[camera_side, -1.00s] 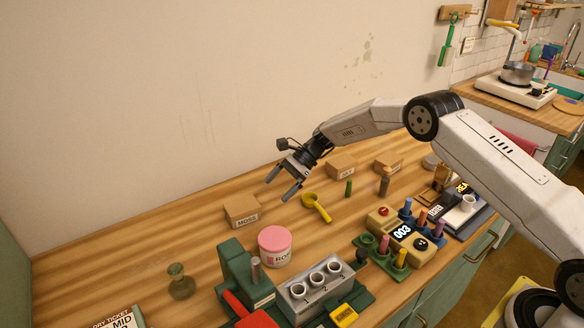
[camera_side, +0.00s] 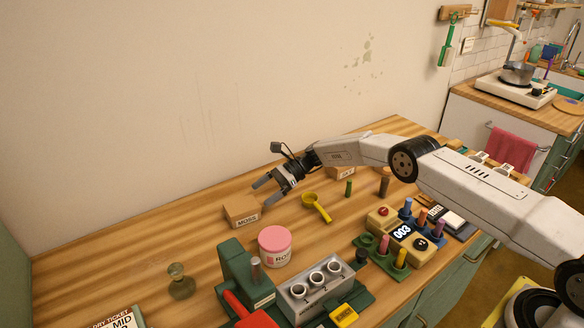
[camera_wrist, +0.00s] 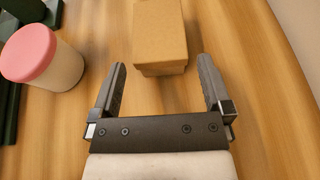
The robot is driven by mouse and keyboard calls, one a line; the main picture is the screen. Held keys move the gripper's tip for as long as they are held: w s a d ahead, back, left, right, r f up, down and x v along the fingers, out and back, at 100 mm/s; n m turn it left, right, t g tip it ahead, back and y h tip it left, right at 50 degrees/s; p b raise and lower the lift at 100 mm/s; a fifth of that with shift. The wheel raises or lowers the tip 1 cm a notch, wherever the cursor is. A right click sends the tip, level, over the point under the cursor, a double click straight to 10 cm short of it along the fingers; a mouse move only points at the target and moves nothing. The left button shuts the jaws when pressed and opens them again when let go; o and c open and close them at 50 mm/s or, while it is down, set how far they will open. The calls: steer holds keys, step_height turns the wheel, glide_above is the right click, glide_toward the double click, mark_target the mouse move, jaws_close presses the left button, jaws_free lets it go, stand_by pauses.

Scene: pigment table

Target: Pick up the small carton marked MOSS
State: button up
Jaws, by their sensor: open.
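The small brown carton marked MOSS (camera_side: 241,216) stands on the wooden table, left of my gripper in the side view. Its label faces the side camera. My gripper (camera_side: 263,194) is open and empty, low and just to the right of the carton. In the wrist view the carton (camera_wrist: 158,36) is straight ahead, just beyond and between the two fingertips of my gripper (camera_wrist: 162,68). The carton's near end is close to the fingertip line. The fingers do not clasp it, and its label is not visible there.
A pink-lidded jar (camera_side: 275,246) stands in front of the carton and shows left of the fingers in the wrist view (camera_wrist: 42,55). A yellow scoop (camera_side: 316,206) lies to the right. A glass flask (camera_side: 180,282) stands at front left. Table left of the carton is clear.

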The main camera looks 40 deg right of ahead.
mark_target(246, 204)
steer(key=shift+x, duration=2.85)
steer(key=c, duration=1.1)
steer(key=shift+r, duration=0.2)
